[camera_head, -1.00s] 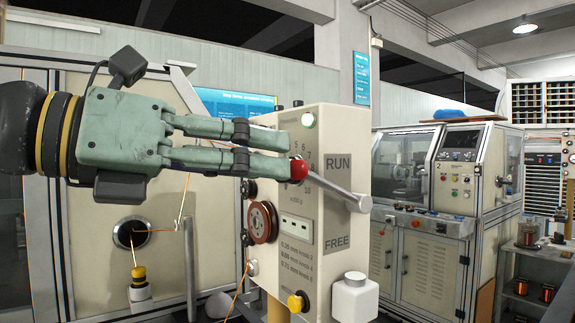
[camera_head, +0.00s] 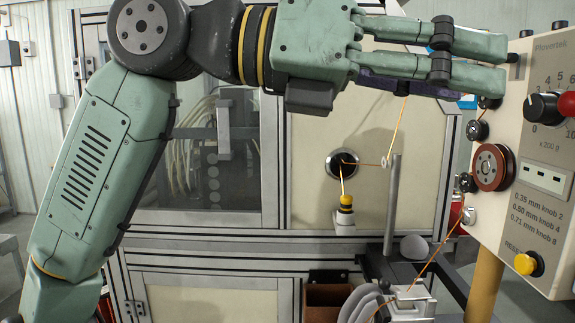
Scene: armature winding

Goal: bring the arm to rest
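My gripper (camera_head: 506,64) is at the upper right, its two grey-green fingers pointing right toward the tensioner panel (camera_head: 556,205). The fingers lie close together in this view, and whether they are open or shut is unclear. Nothing shows held at the fingertips. My arm (camera_head: 120,150) bends up from the lower left and runs across the top of the picture. A red ball (camera_head: 568,103) shows at the right edge beside a black dial (camera_head: 542,108), a little apart from the fingertips. The rest of its lever is out of view.
A red-brown spool (camera_head: 490,168) and a yellow button (camera_head: 527,264) sit on the panel. Orange wire runs past a post (camera_head: 391,200) near a round opening (camera_head: 341,163) in the machine front (camera_head: 400,130). A clamp fixture (camera_head: 408,300) stands at the bottom right.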

